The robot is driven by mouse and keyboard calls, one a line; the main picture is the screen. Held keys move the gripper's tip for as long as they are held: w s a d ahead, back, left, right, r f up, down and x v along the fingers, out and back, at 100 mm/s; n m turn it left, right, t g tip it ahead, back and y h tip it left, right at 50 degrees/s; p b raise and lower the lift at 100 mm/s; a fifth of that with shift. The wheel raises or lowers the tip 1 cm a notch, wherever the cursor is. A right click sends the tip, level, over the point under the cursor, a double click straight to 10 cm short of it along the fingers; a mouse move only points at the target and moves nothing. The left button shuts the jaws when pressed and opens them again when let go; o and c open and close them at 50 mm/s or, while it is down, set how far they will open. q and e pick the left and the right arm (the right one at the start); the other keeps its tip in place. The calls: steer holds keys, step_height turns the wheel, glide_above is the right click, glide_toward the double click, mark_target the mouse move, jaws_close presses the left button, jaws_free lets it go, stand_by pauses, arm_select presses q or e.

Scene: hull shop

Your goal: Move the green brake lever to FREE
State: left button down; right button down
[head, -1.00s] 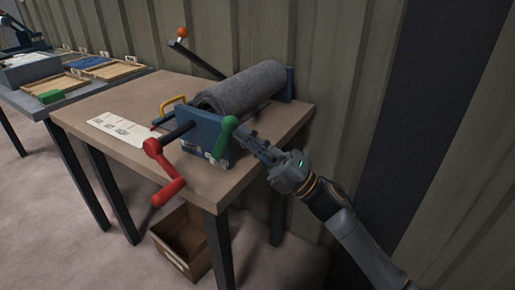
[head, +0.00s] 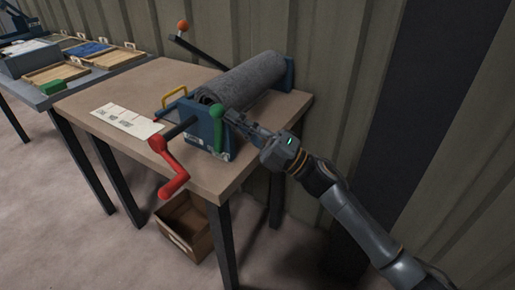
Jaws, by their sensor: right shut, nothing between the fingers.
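The green brake lever (head: 217,130) stands about upright on the blue end plate (head: 203,128) of a winder holding a grey roll (head: 247,84). Small pale labels (head: 222,155) sit low on the end plate near the lever's foot. Their lettering is too small to read. My right gripper (head: 231,118) comes in from the right, its fingers shut and empty, with the tips close beside the lever's upper part. I cannot tell whether they touch it. My left gripper is out of view.
A red crank (head: 173,167) hangs off the table's (head: 135,85) front edge. A yellow handle (head: 173,94) and a white card (head: 127,121) lie left of the winder. An orange-knobbed bar (head: 190,44) rises behind. A cardboard box (head: 188,226) stands below.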

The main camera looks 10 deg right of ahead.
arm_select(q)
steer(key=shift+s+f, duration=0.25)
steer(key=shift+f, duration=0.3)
arm_select(e)
steer(key=shift+w+a+r, duration=0.55)
steer(key=shift+a, duration=0.05)
steer(key=shift+r, duration=0.1)
